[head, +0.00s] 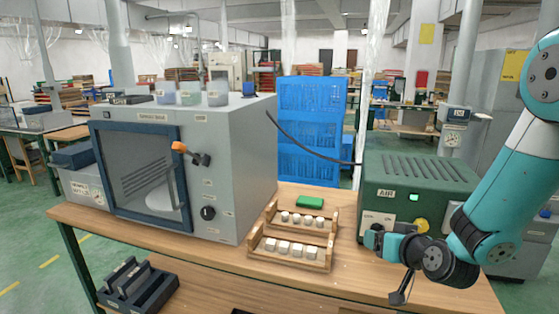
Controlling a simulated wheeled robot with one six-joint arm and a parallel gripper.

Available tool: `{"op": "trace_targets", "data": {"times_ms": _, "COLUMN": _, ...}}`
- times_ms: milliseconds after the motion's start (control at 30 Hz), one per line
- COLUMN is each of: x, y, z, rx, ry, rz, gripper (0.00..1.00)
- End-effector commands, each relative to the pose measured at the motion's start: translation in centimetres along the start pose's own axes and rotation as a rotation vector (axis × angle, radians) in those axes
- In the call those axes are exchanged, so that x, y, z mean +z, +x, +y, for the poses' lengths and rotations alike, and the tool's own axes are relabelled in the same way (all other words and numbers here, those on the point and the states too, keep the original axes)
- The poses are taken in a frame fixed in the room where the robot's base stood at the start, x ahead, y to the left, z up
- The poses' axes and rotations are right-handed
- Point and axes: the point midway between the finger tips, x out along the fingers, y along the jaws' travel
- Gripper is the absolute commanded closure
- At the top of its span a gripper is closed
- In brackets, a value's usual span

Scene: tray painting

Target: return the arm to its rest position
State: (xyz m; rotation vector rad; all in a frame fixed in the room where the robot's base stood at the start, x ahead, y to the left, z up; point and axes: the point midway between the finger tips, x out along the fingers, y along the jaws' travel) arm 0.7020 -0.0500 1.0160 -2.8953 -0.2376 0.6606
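My teal and black arm comes in from the right edge, bent at the elbow. Its end reaches left across the front of the green AIR box. My gripper (373,239) is low in front of that box, above the right part of the wooden table (340,280). It is small in view and I cannot tell whether its fingers are open or shut. I see nothing clearly held in it. A small dark part of my arm hangs down below the wrist.
A grey booth (235,150) with a glazed door fills the table's left.

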Motion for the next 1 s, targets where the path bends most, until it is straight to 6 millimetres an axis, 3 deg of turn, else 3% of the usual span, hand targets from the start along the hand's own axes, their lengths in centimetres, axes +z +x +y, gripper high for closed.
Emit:
{"op": "trace_targets", "data": {"times_ms": 33, "x": -0.9, "y": -1.3, "z": -2.6, "rx": -0.065, "ry": -0.007, "rz": -0.063, "gripper": 0.31}}
{"op": "trace_targets", "data": {"times_ms": 100, "x": -1.1, "y": -3.6, "z": -5.9, "rx": -0.148, "ry": -0.021, "rz": -0.181, "gripper": 0.31}}
{"op": "trace_targets", "data": {"times_ms": 167, "x": -1.1, "y": -6.0, "z": -8.4, "rx": -0.212, "ry": -0.041, "rz": -0.282, "gripper": 0.31}}
{"op": "trace_targets", "data": {"times_ms": 300, "x": -0.3, "y": -13.1, "z": -13.2, "rx": -0.334, "ry": -0.113, "rz": -0.527, "gripper": 0.31}}
{"op": "trace_targets", "data": {"times_ms": 500, "x": 1.8, "y": -23.6, "z": -15.7, "rx": -0.415, "ry": -0.253, "rz": -0.834, "gripper": 0.31}}
{"op": "trace_targets", "data": {"times_ms": 600, "x": 2.6, "y": -27.3, "z": -15.7, "rx": -0.421, "ry": -0.309, "rz": -0.936, "gripper": 0.31}}
{"op": "trace_targets", "data": {"times_ms": 733, "x": 3.2, "y": -29.8, "z": -15.4, "rx": -0.419, "ry": -0.348, "rz": -1.007, "gripper": 0.31}}
{"op": "trace_targets", "data": {"times_ms": 1000, "x": 3.4, "y": -30.3, "z": -15.2, "rx": -0.417, "ry": -0.355, "rz": -1.025, "gripper": 0.31}}
